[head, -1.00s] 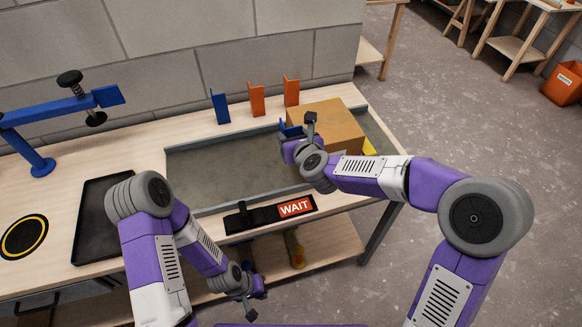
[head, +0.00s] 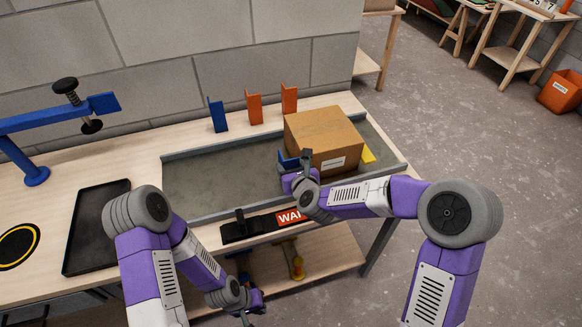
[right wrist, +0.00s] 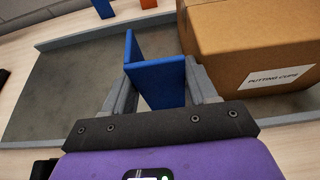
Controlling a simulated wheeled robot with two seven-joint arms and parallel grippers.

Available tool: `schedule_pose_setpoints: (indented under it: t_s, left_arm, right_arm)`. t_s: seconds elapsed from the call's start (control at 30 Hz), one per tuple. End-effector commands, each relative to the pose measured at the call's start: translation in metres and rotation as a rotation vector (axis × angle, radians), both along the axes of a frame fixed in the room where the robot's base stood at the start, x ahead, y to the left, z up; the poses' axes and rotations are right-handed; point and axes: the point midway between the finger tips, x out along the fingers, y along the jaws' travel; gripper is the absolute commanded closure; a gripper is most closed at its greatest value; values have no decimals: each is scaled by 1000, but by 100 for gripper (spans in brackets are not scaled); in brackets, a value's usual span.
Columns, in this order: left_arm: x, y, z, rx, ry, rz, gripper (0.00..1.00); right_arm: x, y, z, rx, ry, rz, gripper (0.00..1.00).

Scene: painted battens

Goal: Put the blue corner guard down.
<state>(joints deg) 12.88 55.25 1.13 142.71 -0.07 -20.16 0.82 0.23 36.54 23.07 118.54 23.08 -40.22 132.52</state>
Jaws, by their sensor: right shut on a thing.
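My right gripper (right wrist: 165,98) is shut on a blue corner guard (right wrist: 156,76), an L-shaped piece standing up between the fingers in the right wrist view. In the head view, part of this guard (head: 288,160) shows beside the front left of a cardboard box, over the grey tray (head: 215,180). I cannot tell whether it touches the tray floor. My right gripper (head: 297,172) partly hides it in the head view. My left gripper (head: 252,306) hangs low in front of the bench; its fingers are too small to read.
The cardboard box (head: 325,138) stands in the tray's right part, with a yellow piece (head: 368,154) beside it. Another blue guard (head: 217,115) and two orange guards (head: 254,107) stand along the back. A black tray (head: 98,228) lies left. The grey tray's left part is clear.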

Motion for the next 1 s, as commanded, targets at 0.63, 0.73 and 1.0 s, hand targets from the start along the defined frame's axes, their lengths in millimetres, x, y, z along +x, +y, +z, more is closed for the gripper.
schedule_pose_setpoints:
  t_s: [0.63, 0.73, 1.0]
  left_arm:
    - [0, 0, 1, 0, 0, 0, 100]
    - [0, 0, 2, 0, 0, 0, 100]
    - [0, 0, 4, 0, 0, 0, 100]
  right_arm:
    - [-9, -4, 6, -1, -1, -1, 32]
    - [-26, -10, 13, -1, -1, -1, 32]
    - [-77, -26, 35, -2, -2, -1, 32]
